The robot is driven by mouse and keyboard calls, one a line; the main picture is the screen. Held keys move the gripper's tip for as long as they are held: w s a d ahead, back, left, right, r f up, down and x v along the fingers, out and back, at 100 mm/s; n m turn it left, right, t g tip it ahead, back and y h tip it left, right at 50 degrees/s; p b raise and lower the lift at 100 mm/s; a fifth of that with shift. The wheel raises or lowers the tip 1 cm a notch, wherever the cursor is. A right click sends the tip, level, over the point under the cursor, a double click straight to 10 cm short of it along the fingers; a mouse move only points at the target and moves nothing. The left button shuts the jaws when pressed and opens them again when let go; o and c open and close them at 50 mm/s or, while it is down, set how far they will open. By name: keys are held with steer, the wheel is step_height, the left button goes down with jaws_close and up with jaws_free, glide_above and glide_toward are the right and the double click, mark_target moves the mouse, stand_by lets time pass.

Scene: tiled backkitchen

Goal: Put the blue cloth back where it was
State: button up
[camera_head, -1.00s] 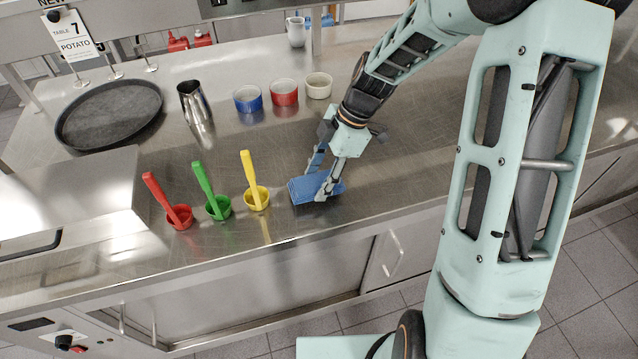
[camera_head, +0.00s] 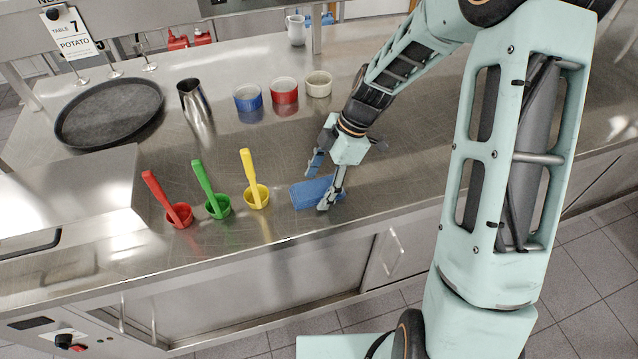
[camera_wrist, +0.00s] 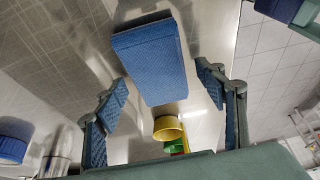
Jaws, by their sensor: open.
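The blue cloth (camera_head: 307,194) lies folded and flat on the steel counter, right of the yellow cup. In the wrist view the cloth (camera_wrist: 152,65) shows as a thick blue block in front of my gripper, between the lines of its fingers. My gripper (camera_head: 320,187) is open, with its fingers apart on either side of the cloth and close above the counter. In the wrist view both fingers of my gripper (camera_wrist: 158,110) stand clear of the cloth with gaps on each side.

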steer(key=v, duration=1.2)
steer(key=shift+r, duration=0.1)
